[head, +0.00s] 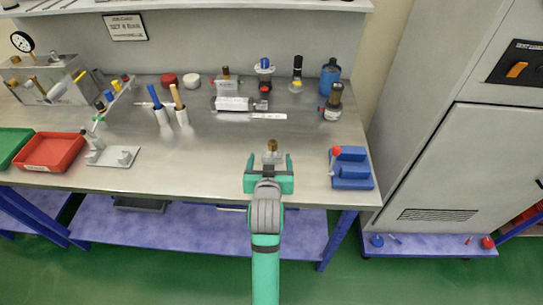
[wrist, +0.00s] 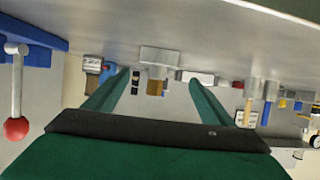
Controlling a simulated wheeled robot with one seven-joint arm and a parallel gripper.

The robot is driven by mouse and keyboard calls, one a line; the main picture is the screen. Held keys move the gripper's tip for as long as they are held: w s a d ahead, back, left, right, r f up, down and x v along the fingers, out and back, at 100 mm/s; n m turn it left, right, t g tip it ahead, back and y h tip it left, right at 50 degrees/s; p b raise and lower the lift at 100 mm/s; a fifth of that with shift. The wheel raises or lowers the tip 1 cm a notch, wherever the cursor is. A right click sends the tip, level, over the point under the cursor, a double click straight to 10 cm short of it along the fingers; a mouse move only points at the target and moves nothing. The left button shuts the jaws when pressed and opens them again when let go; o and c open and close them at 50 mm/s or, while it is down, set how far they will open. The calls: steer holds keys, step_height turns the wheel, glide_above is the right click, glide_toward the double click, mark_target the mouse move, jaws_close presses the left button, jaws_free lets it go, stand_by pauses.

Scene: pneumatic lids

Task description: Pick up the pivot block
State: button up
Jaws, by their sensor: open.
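The pivot block, as far as I can tell, is the small grey block with a brass-coloured top (head: 272,157) near the front edge of the bench. In the wrist view, which looks upside down, a grey block (wrist: 160,56) shows between the fingertips, with a brown and brass part below it in the picture. My gripper (head: 270,164) is open, with one green finger on each side of the block in the head view. In the wrist view my gripper (wrist: 160,78) has nothing clamped. I cannot tell how far the block sits between the fingers.
A blue stepped fixture (head: 351,172) with a red-knobbed lever stands to the right. A grey plate with fittings (head: 113,157) and a red tray (head: 50,152) are at the left. Bottles and parts line the back. The bench top (head: 215,160) left of my gripper is clear.

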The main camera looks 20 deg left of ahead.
mark_target(272, 153)
steer(key=shift+x, duration=2.25)
steer(key=shift+w+d, duration=0.1)
steer(key=shift+d, duration=0.1)
steer(key=c, duration=1.1)
steer(key=shift+c, duration=0.8)
steer(key=shift+r, duration=0.2)
